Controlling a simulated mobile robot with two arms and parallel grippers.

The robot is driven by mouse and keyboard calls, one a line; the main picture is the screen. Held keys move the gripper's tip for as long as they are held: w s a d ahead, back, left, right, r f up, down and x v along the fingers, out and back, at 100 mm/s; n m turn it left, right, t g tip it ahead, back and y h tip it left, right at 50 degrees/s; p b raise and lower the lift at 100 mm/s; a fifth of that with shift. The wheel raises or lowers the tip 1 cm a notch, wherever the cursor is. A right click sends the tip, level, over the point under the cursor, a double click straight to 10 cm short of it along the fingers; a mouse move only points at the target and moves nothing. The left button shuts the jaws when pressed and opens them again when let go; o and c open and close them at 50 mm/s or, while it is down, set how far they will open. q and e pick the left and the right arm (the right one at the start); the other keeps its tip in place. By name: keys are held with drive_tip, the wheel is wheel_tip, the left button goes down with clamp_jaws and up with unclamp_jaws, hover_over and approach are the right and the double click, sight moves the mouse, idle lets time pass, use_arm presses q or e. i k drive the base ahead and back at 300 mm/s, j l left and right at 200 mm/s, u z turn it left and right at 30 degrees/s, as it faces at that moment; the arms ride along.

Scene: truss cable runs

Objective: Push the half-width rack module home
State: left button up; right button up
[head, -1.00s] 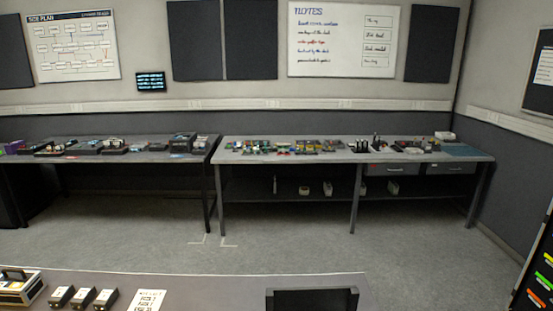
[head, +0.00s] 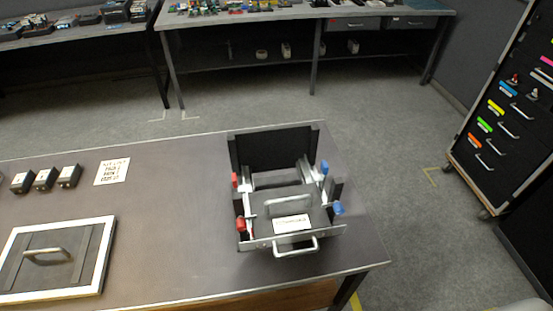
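A small open rack (head: 272,150) with a dark back panel stands near the right end of the grey table. It has red tabs (head: 241,224) on its left side and blue tabs (head: 325,167) on its right side. A module (head: 257,243) sits at the front of the rack, with a silver bow handle (head: 296,249) facing the near side. A white label and a second handle show on top of it. The module's front edge lies at the near end of the rack, and open space shows behind it. Neither gripper is in view.
A white-framed panel with a handle (head: 47,254) lies at the table's left. Several small black boxes (head: 44,179) and a printed sheet (head: 112,171) lie behind it. A drawer cabinet (head: 507,125) stands at the right. The table between panel and rack is clear.

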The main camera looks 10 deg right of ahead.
sight(293, 213)
drive_tip(key=k+l+u, duration=0.25)
drive_tip(key=l+u, duration=0.15)
drive_tip(key=k+l+u, duration=0.75)
drive_tip(key=i+l, duration=0.05)
drive_tip(key=i, duration=0.05)
